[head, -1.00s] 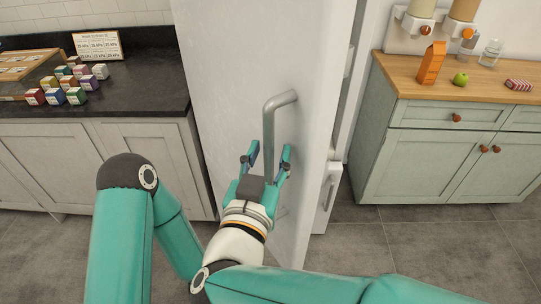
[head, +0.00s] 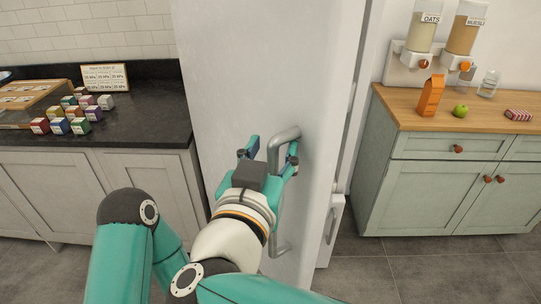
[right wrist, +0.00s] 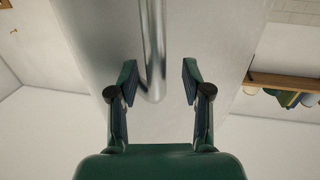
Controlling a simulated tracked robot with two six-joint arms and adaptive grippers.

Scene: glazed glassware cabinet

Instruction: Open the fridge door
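The white fridge door (head: 230,70) fills the middle of the head view. Its grey bar handle (head: 284,135) stands upright near the door's right side. My right gripper (head: 271,149) is at the handle's upper part, with its fingers spread. In the right wrist view, the handle (right wrist: 152,45) runs between the two open fingers of the gripper (right wrist: 156,82), nearer the left finger. No grip on the bar shows. A lower white panel with its own handle (head: 332,222) shows beyond the door's right edge. I cannot tell for sure whether the door is ajar. My left gripper is not in view.
A dark counter (head: 150,108) with several small coloured boxes and a sign stands left of the fridge. A green cabinet (head: 430,195) with an orange carton (head: 431,97), a green apple (head: 460,111) and dispensers stands at the right. Tiled floor shows before it.

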